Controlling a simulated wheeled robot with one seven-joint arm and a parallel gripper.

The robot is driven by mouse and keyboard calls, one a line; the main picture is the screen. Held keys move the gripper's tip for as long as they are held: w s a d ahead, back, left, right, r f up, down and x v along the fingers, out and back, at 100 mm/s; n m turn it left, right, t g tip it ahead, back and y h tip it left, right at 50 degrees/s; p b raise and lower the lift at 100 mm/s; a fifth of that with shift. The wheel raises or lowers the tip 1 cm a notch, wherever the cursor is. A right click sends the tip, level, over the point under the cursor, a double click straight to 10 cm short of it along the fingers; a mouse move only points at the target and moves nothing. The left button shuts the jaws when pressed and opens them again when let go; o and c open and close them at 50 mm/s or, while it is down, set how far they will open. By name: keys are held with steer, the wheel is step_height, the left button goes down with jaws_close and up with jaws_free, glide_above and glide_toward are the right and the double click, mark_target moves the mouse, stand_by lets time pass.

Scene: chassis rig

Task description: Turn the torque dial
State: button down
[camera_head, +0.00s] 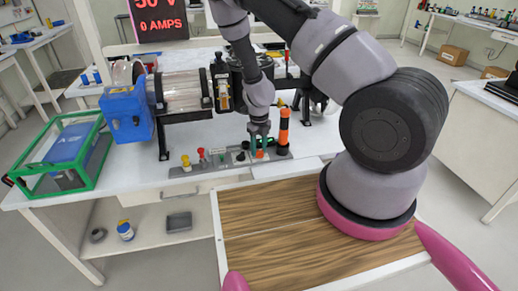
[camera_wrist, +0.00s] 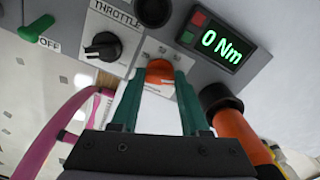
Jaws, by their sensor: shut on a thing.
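The orange dial (camera_wrist: 160,70) is on the grey control panel (camera_wrist: 130,12), just left of a green readout (camera_wrist: 221,46) showing "0 Nm". The label beneath it is mostly hidden by my fingers. My gripper (camera_wrist: 158,80) comes down over it with its two green fingers shut on the dial's sides. In the head view my gripper (camera_head: 260,140) reaches down to the panel (camera_head: 222,164) at the front edge of the bench, and a bit of the orange dial (camera_head: 260,154) shows between the fingertips.
A black throttle knob (camera_wrist: 103,46) and a green switch (camera_wrist: 37,28) marked OFF lie left of the dial. An orange-and-black handle (camera_wrist: 235,125) stands close on the right; it also shows in the head view (camera_head: 283,128). The motor rig (camera_head: 185,92) stands behind the panel.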

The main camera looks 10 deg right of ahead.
steer(key=shift+c, duration=2)
jaws_free()
step_height(320, 180, up, 11)
